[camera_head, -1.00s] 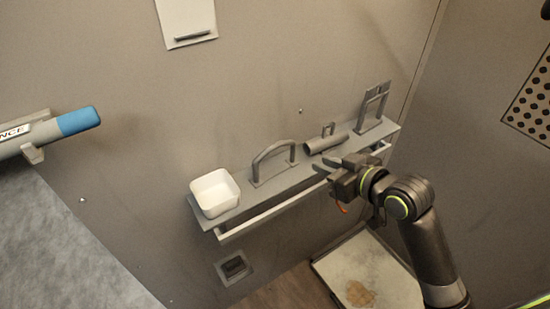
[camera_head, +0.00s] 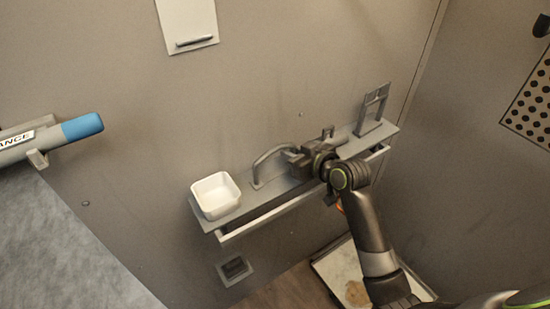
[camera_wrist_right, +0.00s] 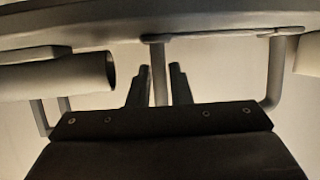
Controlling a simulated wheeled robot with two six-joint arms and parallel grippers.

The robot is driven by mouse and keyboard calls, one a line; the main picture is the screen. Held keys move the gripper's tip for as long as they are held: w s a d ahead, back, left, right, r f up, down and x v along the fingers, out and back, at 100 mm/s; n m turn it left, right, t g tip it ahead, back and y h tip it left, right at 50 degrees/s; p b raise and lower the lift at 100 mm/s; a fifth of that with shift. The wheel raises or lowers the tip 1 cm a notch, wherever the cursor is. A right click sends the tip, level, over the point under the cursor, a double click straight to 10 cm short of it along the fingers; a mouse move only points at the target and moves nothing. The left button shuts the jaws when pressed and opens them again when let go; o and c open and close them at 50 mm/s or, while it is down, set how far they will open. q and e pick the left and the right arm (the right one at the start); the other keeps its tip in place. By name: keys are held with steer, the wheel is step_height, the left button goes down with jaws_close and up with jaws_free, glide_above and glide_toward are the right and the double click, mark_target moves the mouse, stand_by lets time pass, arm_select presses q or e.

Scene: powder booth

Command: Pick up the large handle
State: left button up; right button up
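The large handle is a grey arched handle (camera_head: 263,160) standing upright on the wall shelf, right of the white bowl. My right gripper (camera_head: 290,154) is at the handle's right end and hides that leg in the head view. In the right wrist view, the fingers of my right gripper (camera_wrist_right: 158,88) are apart, one on each side of one leg of the handle (camera_wrist_right: 158,65), with gaps on both sides. My left gripper is not in view.
The shelf (camera_head: 243,211) has a front rail and holds a white bowl (camera_head: 216,195) at its left end. A grey tube (camera_wrist_right: 60,75) lies close to the gripper's other side. A grey upright frame (camera_head: 371,112) stands at the right end. The wall is close behind.

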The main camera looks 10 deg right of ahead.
steer(key=shift+x, duration=0.9)
jaws_close()
